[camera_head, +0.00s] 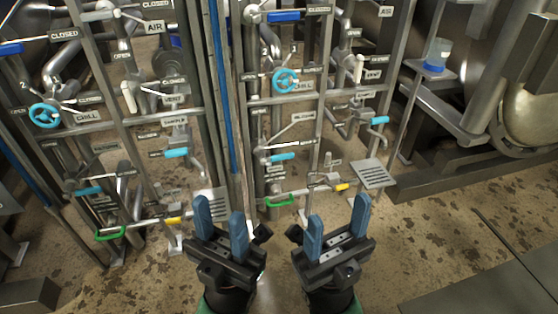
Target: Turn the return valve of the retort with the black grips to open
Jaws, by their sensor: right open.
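Two pipe racks with labelled valves stand ahead, one at left and one at centre right. I cannot read a return label on any valve, nor pick out black grips. The left rack has a blue chill handwheel (44,115), a cyan lever (176,153), another cyan lever (88,191) and a green handle (111,234). The right rack has a blue chill handwheel (286,80), a cyan lever (282,157) and a green handle (280,201). My left gripper (219,209) and right gripper (338,209) are both open and empty, low in front of the racks, touching no valve.
A grey slotted plate (373,173) juts out beside the right rack. A clear container with a blue base (437,55) sits on a shelf at upper right. Large metal vessels (530,115) and a low steel frame (450,174) fill the right. Brown stained floor (430,235) lies open at right.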

